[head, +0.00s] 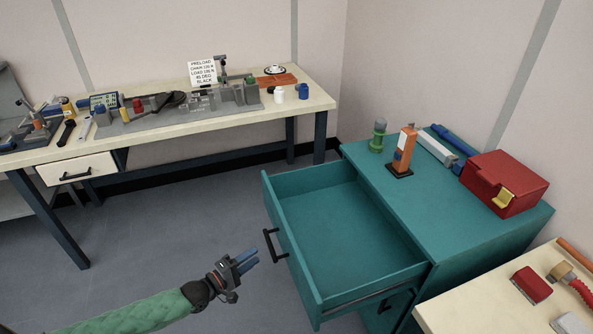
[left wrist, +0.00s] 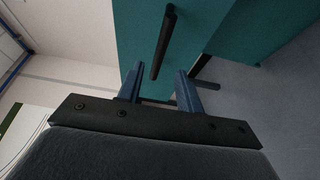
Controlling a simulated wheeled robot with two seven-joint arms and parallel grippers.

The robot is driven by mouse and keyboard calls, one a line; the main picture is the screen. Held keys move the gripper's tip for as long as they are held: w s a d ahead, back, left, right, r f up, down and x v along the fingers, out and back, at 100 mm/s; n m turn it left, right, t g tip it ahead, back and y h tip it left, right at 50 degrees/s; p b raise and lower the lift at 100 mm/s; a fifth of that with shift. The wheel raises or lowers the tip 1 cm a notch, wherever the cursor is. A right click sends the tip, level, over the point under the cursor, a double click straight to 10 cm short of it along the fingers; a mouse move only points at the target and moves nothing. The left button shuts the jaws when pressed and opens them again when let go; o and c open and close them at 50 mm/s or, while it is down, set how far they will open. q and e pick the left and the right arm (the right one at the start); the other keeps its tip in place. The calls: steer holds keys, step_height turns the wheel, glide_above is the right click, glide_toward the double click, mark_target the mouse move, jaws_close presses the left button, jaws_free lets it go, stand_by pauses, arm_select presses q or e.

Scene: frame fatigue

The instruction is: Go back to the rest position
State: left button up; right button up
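My left gripper (head: 246,260) is at the end of the green-sleeved arm that comes in from the lower left of the head view. It is over open floor, just left of the black handle (head: 271,243) of a pulled-out teal drawer (head: 345,235). In the left wrist view my left gripper (left wrist: 158,88) has its two blue fingers apart with nothing between them. The drawer handle (left wrist: 163,42) shows beyond the fingertips there, apart from them. The drawer is open and looks empty. My right gripper is not in view.
The teal cabinet (head: 410,190) carries a red case (head: 500,185), an orange device (head: 404,150) and a green part. A long workbench (head: 180,125) with fixtures, a sign and small tools stands along the back wall. Another bench (head: 490,305) is at the lower right. The floor (head: 170,230) between is clear.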

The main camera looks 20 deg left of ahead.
arm_select(q)
steer(key=s+d+f+m+g+y, duration=0.1)
steer(key=s+f+m+g+y, duration=0.4)
steer(key=f+m+g, duration=0.65)
steer(key=s+d+r+m+g+y, duration=0.1)
steer(key=s+d+r, duration=0.4)
steer(key=s, duration=0.6)
steer(key=s+d+r+m+y, duration=0.1)
steer(key=s+d+r, duration=0.4)
steer(key=s+d, duration=0.5)
steer(key=shift+s+d+m+g+p, duration=0.3)
steer(key=shift+s+m+g, duration=0.05)
steer(key=shift+s, duration=0.45)
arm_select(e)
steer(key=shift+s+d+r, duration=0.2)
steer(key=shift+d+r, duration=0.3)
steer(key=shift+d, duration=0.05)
